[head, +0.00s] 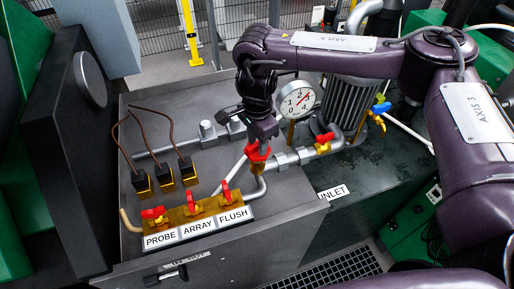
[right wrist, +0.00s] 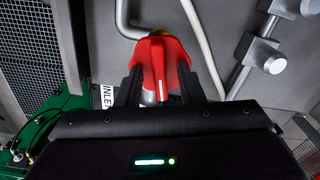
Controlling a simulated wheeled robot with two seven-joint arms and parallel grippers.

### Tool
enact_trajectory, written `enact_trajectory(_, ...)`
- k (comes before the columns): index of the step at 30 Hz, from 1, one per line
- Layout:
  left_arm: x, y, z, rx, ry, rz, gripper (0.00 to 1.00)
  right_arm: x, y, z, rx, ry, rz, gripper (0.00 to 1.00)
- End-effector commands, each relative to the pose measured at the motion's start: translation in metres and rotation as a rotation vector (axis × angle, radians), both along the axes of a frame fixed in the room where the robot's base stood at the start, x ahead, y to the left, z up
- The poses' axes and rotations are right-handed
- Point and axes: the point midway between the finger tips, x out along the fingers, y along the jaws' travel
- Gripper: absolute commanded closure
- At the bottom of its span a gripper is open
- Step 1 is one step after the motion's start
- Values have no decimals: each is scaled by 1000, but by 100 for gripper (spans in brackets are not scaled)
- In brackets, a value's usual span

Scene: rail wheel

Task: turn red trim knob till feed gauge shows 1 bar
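The red trim knob (head: 257,153) sits on the grey pipework of the bench top. In the right wrist view the knob (right wrist: 158,62) shows a raised middle bar with a white line. My right gripper (head: 260,138) reaches down onto it from above; in the wrist view its dark fingers (right wrist: 160,88) lie on both sides of the knob and seem to press against it. The white round gauge (head: 297,99), just behind and right of the gripper, has its red needle pointing to the upper right, roughly near the 3. My left gripper is not in view.
Red-handled valves (head: 193,202) stand behind the PROBE, ARRAY and FLUSH labels at the front. Another red-handled valve (head: 324,140) is to the right, and a blue-handled valve (head: 381,107) is further right. A ribbed cylinder (head: 348,103) stands behind. A dark panel (head: 82,150) rises at left.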

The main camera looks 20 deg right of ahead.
Motion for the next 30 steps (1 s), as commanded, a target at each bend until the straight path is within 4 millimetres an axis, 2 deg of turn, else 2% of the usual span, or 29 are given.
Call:
enact_trajectory(1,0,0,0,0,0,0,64,0,0,0,0,0,0,71)
enact_trajectory(8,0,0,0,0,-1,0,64,0,0,0,0,0,0,100)
enact_trajectory(14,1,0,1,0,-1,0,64,0,0,0,0,1,-19,100)
enact_trajectory(21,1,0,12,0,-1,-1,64,0,0,1,0,2,-313,100)
enact_trajectory(24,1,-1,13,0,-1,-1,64,0,0,0,0,2,-388,100)
enact_trajectory(30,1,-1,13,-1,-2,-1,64,0,0,0,0,0,-404,100)
